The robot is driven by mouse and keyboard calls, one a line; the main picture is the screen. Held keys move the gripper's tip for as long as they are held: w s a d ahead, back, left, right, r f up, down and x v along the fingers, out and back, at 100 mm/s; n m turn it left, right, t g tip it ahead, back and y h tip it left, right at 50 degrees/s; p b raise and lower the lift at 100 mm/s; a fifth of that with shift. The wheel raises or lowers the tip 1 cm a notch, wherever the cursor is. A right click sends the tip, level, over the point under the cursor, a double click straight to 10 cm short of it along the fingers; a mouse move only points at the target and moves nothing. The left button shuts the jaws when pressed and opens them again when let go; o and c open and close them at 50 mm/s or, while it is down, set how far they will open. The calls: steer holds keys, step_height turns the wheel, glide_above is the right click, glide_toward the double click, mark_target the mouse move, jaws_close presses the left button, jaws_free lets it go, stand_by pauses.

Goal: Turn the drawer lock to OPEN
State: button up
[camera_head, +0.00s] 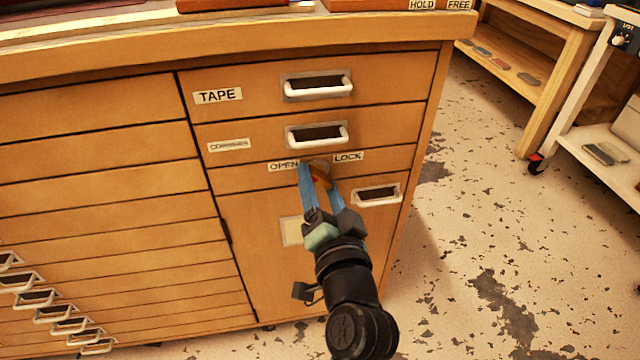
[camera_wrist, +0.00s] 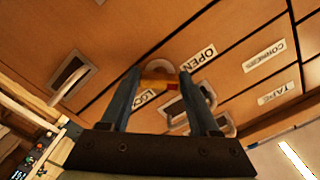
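The drawer lock (camera_head: 323,168) is a round silvery plate with a small yellow and red knob, set between the OPEN label (camera_head: 284,166) and the LOCK label (camera_head: 348,156). My gripper (camera_head: 317,174) reaches up to it from below, with its blue fingers apart. In the wrist view, the fingers stand on either side of the yellow and red knob (camera_wrist: 159,84). I cannot tell whether they touch it. The OPEN label (camera_wrist: 197,57) shows beyond the right finger; the LOCK label (camera_wrist: 144,99) lies between the fingers. The fingers partly hide the knob, so its pointing direction is unclear.
Above the lock are a drawer with a white handle (camera_head: 317,135) and the TAPE drawer (camera_head: 218,96). Below is a cabinet door with a handle (camera_head: 377,194). The worktop edge (camera_head: 240,47) overhangs the front. Speckled floor (camera_head: 480,220) is open at right, before a shelf unit (camera_head: 510,70).

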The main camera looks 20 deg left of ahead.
steer(key=o, duration=0.4)
steer(key=shift+c, duration=0.2)
steer(key=p+v, duration=0.1)
steer(key=v, duration=1.2)
